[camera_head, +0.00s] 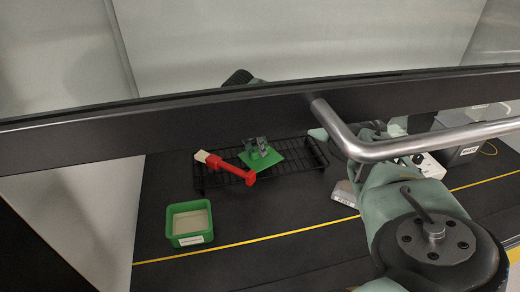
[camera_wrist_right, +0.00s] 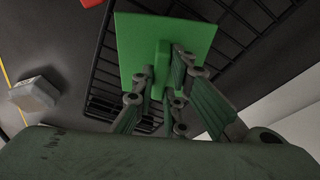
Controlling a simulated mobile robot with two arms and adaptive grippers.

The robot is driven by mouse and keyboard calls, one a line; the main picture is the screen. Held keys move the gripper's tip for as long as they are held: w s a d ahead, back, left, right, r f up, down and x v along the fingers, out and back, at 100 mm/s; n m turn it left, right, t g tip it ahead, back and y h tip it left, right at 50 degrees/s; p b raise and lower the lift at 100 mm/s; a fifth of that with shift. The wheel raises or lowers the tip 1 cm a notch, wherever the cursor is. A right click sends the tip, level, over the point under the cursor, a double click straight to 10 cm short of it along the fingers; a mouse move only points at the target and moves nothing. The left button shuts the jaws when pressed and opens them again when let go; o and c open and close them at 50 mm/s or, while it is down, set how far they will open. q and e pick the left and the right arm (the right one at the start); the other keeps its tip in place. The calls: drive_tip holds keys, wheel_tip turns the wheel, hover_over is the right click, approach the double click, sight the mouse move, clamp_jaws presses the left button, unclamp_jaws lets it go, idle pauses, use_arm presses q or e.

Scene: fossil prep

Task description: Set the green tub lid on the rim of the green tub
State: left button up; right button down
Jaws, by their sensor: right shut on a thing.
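The green tub (camera_head: 171,222), open and holding pale material, stands at the front left with a white label on its front. The green tub lid (camera_head: 275,163) is a flat square plate; in the head view it overlaps the wire rack, right of and farther back than the tub. My right gripper (camera_head: 258,148) is shut on the lid's raised grip. The right wrist view shows the lid (camera_wrist_right: 200,37) between the fingers of my right gripper (camera_wrist_right: 162,84), in front of the rack. I cannot tell whether the lid touches the rack. My left gripper is out of view.
A red brush (camera_head: 228,167) lies on the black wire rack (camera_head: 315,153). A grey block (camera_head: 345,193) sits right of the rack, and boxes (camera_head: 460,150) stand at the back right. A black sash bar (camera_head: 200,113) and metal handle (camera_head: 420,143) cross the view.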

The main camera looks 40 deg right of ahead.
drive_tip(key=shift+r, duration=0.1)
wheel_tip(320, 180, up, 4)
drive_tip(key=shift+d+b, duration=0.1)
drive_tip(key=shift+b, duration=0.8)
drive_tip(key=s+d+r+b, duration=0.2)
drive_tip(key=s+d+r, duration=0.3)
drive_tip(key=s, duration=0.5)
drive_tip(key=shift+d+r+b, duration=0.3)
drive_tip(key=shift+d+r, duration=0.1)
drive_tip(key=shift+r, duration=0.5)
drive_tip(key=c, duration=2.3)
unclamp_jaws()
clamp_jaws()
